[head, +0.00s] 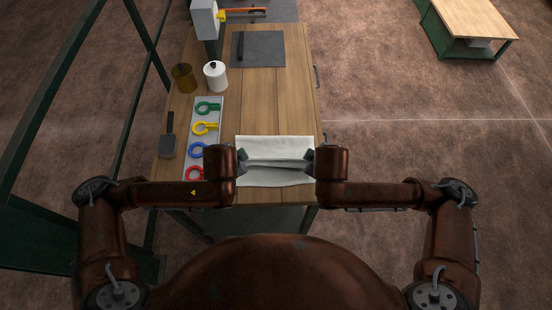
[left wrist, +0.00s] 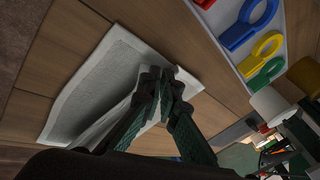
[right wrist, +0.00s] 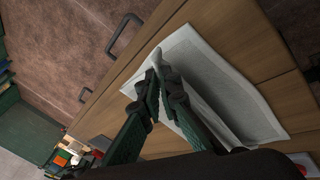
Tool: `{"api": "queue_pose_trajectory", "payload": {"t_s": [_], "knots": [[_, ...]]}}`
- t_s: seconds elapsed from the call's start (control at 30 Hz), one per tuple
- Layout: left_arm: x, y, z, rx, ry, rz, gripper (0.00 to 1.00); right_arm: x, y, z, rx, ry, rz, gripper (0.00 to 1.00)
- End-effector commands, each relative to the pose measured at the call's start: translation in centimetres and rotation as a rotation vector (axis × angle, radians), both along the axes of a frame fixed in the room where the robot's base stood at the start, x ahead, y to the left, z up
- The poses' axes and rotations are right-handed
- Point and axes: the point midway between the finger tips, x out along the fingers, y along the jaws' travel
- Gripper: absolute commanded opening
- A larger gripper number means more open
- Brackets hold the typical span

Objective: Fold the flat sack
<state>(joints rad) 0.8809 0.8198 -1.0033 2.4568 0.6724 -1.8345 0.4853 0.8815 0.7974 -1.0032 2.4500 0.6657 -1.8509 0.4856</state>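The flat sack (head: 275,177) is a white cloth lying at the near end of the wooden table. A raised, shaded ridge runs across its middle between my two grippers. My left gripper (head: 241,156) is at the sack's left side; in the left wrist view its fingertips (left wrist: 166,78) are together with cloth running from them. My right gripper (head: 309,156) is at the right side; in the right wrist view its fingertips (right wrist: 158,75) are close together at the sack (right wrist: 215,80). Part of the sack is hidden behind the fingers in both wrist views.
Left of the sack, a grey tray (head: 214,130) holds green, yellow, blue and red ring-shaped pieces. A dark mat (head: 264,49) lies farther back. The wood (head: 266,105) beyond the sack is clear.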

Motion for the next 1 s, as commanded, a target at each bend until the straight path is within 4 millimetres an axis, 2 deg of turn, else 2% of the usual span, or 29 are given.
{"api": "queue_pose_trajectory", "payload": {"t_s": [0.03, 0.1, 0.47, 0.5, 0.9, 1.0], "knots": [[-0.01, 0.18, -0.81, 0.003, -0.009, 0.004, 0.0, 0.02, -0.08, -0.79, -0.002, -0.009, -0.002, 0.0], [-0.07, 0.24, -1.05, 0.002, -0.021, 0.005, 0.0, 0.0, -0.03, -1.03, -0.002, -0.021, -0.003, 0.0], [-0.1, 0.33, -1.05, 0.002, -0.036, 0.01, 0.0, -0.01, 0.06, -1.02, 0.0, -0.036, -0.003, 0.0], [-0.1, 0.31, -1.05, 0.002, -0.036, 0.01, 0.04, -0.02, 0.04, -1.03, 0.0, -0.036, -0.003, 0.05], [-0.08, 0.04, -1.06, -0.001, -0.035, 0.004, 0.31, -0.07, -0.03, -1.04, 0.001, -0.035, -0.005, 0.32], [-0.09, 0.04, -1.04, -0.001, -0.035, 0.004, 0.32, -0.07, -0.02, -1.03, 0.002, -0.035, -0.004, 0.32]]}}
